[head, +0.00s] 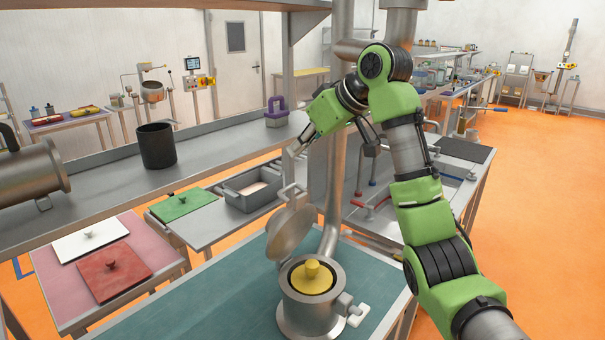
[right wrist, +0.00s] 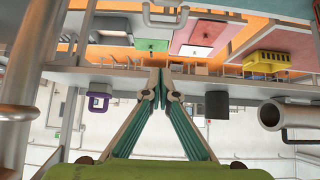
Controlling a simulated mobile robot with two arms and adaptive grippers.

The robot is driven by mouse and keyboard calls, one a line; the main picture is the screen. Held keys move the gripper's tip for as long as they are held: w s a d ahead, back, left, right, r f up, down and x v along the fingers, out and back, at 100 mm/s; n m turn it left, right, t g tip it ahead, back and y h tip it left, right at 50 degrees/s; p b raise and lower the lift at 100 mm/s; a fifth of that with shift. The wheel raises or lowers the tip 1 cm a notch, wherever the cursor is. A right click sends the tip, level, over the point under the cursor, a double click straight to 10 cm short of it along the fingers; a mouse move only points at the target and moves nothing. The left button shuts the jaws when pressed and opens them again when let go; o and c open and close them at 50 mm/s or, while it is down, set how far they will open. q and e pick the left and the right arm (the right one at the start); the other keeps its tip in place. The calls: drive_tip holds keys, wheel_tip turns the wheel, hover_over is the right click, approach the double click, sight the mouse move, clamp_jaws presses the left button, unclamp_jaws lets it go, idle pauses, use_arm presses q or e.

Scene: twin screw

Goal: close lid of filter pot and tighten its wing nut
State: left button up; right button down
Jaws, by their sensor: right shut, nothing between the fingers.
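The filter pot (head: 309,314) is a metal cylinder standing on the teal bench top, with a yellow knobbed insert (head: 311,278) in its mouth. Its round metal lid (head: 289,230) stands open, tilted up behind the rim, with a bracket at its upper edge. A wing nut (head: 357,315) with pale wings sits at the pot's right side, away from the lid. My right gripper (head: 294,150) is above the lid, apart from the pot. In the right wrist view its fingertips (right wrist: 162,73) meet with nothing between them. My left gripper is not visible.
A metal shelf (head: 215,150) with a black cup (head: 156,146) and a purple object (head: 276,112) runs behind the pot. A vertical steel pipe (head: 338,130) rises close behind the lid. A grey bin (head: 252,190) stands beyond. The bench left of the pot is clear.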

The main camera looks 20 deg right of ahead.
sight(287, 187)
drive_tip(key=w+a+f+p, duration=0.1)
drive_tip(key=f+p, duration=0.1)
drive_tip(key=w+f+p, duration=0.1)
drive_tip(key=f+p, duration=0.1)
drive_tip(key=f, duration=0.1)
drive_tip(key=w+a+f+p, duration=0.1)
drive_tip(key=f+p, duration=0.1)
drive_tip(key=f, duration=0.1)
drive_tip(key=shift+w+a+p, duration=0.1)
drive_tip(key=shift+a+p, duration=0.2)
drive_tip(key=shift+p, duration=0.05)
drive_tip(key=shift+s+d+f, duration=0.15)
drive_tip(key=shift+s+d, duration=0.1)
drive_tip(key=shift+s, duration=0.05)
drive_tip(key=shift+w+a+f, duration=0.1)
drive_tip(key=shift+a, duration=0.05)
